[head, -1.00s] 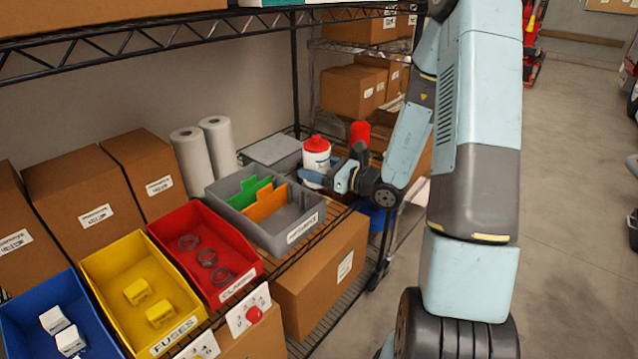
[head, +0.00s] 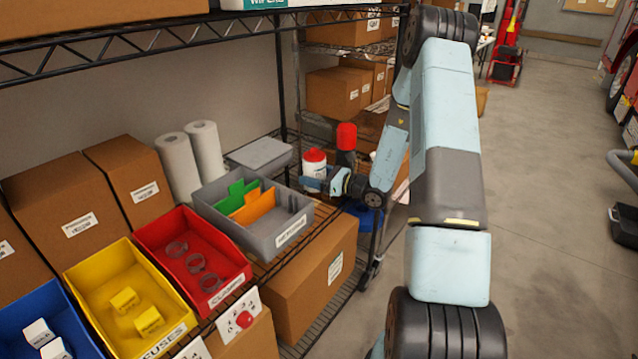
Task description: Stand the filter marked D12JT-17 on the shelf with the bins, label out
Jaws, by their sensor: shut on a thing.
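A white canister with a red top (head: 314,163) stands upright at the right end of the bin shelf (head: 318,216), just beyond the grey divided bin. I take it for the filter, but no marking is readable at this size. My gripper (head: 314,182) reaches in from the right and is shut on its lower part, hiding some of it. I cannot tell whether its base touches the shelf wires. Which way its label faces is also unclear.
The grey bin (head: 268,238) with green and orange dividers stands just left of the canister. A grey lidded box (head: 260,154) and paper rolls are behind. Red (head: 190,262), yellow and blue bins line the front.

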